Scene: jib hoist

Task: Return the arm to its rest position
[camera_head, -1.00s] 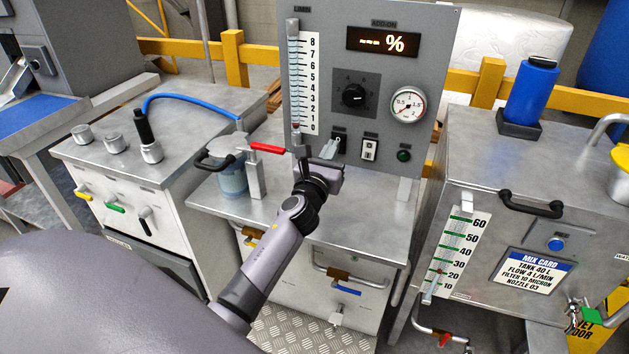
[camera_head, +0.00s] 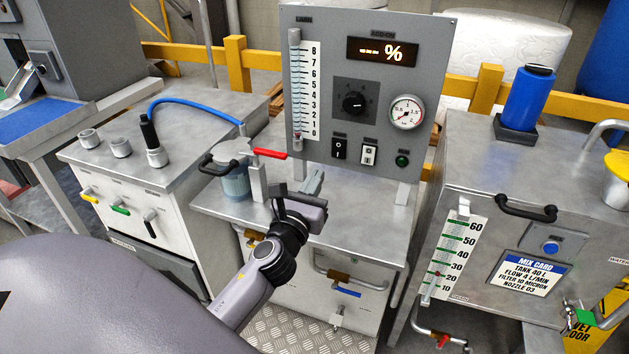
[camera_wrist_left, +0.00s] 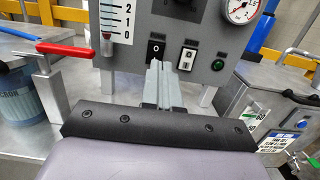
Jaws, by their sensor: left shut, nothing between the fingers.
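My left gripper (camera_head: 313,182) is in the middle of the head view, in front of the grey control panel (camera_head: 325,60) and above the metal bench top (camera_head: 365,215). Its fingers are shut with nothing between them. In the left wrist view the closed fingers (camera_wrist_left: 160,80) point toward the panel, just below the black rocker switch (camera_wrist_left: 156,49). They look apart from the panel. My right gripper is not in any view.
A red-handled valve (camera_head: 268,153) and a lidded pot (camera_head: 232,177) stand just left of the gripper. A tank with a mix card (camera_head: 531,273) stands at the right.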

